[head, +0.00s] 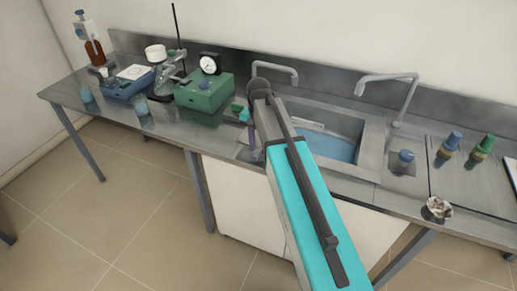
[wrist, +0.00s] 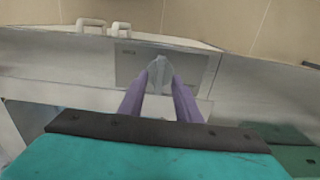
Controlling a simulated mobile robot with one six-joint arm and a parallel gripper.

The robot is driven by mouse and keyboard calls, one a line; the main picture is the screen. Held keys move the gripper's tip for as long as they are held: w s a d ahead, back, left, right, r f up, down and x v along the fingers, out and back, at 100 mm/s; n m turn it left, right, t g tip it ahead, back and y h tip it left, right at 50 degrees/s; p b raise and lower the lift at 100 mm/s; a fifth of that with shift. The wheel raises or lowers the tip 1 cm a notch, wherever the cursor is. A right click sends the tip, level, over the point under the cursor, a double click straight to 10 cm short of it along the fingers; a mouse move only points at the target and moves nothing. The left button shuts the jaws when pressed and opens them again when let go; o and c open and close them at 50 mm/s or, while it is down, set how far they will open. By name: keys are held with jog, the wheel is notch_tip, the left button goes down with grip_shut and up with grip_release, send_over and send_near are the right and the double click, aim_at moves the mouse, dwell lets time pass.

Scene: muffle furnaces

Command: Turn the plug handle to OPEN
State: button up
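My gripper (head: 252,152) points down over the counter just left of the sink in the head view, above a small grey plate. In the wrist view, its two purple fingers (wrist: 160,80) run towards a light grey, pointed piece (wrist: 159,70) between their tips. I cannot tell whether this piece is the plug handle or part of the fingertips, or whether the fingers touch it. Beneath it lies a darker grey rectangular panel (wrist: 190,68). No OPEN marking is readable in either view.
The sink (head: 335,146) with bluish water lies right of my gripper, with a tap (head: 390,88) behind it. A green box with a round gauge (head: 205,90) stands left. Blue and green bottles (head: 449,145) stand on the right. The tiled floor in front is clear.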

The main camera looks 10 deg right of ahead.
aim_at(258, 152)
notch_tip(258, 152, up, 12)
jog(key=b, duration=0.2)
jog(key=shift+r+b, duration=0.2)
jog(key=shift+b, duration=0.1)
dwell(0.4)
dwell(0.5)
